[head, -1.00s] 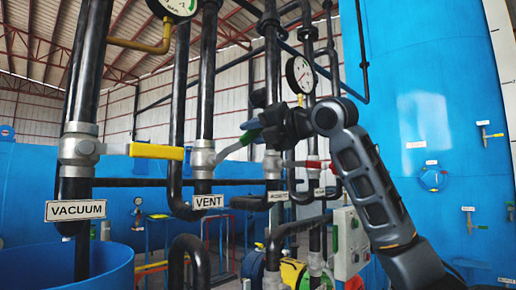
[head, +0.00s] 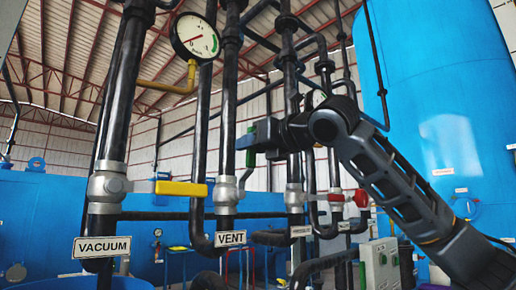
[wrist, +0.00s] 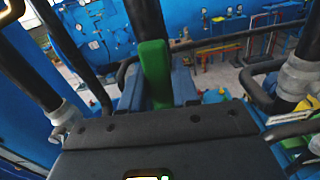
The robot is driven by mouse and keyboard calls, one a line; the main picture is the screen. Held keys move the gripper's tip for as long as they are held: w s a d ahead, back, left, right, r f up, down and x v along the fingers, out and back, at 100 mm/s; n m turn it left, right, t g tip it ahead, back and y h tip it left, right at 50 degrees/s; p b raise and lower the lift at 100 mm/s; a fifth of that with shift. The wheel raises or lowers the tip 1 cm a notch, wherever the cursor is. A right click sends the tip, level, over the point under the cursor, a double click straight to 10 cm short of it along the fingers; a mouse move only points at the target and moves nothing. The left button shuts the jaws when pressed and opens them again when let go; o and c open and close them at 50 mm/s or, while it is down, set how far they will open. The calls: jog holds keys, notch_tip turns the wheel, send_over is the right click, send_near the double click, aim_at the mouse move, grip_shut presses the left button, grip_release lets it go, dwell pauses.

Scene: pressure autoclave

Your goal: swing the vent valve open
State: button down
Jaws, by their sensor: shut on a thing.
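The vent valve (head: 227,192) sits on a black vertical pipe above its VENT sign (head: 230,239). Its lever rises steeply from the right side of the valve body and ends in a green grip (head: 250,152). My gripper (head: 248,140) reaches in from the right and is shut on the green grip. In the wrist view the green grip (wrist: 155,72) stands between the two blue fingers of my gripper (wrist: 158,88). The lower part of the lever is hidden there by my gripper's body.
Left of it, the vacuum valve (head: 107,187) has a yellow handle (head: 181,188) lying level towards the vent pipe. A red-handled valve (head: 348,198) lies below my arm. A pressure gauge (head: 195,38) hangs above. A control box (head: 380,265) stands lower right, before a large blue tank (head: 440,100).

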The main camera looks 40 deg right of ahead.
jog(key=shift+a+n, duration=0.4)
jog(key=shift+a, duration=0.05)
jog(key=c, duration=0.9)
grip_release()
jog(key=shift+s+b, duration=0.75)
jog(key=shift+s, duration=3.2)
jog(key=shift+d, duration=0.1)
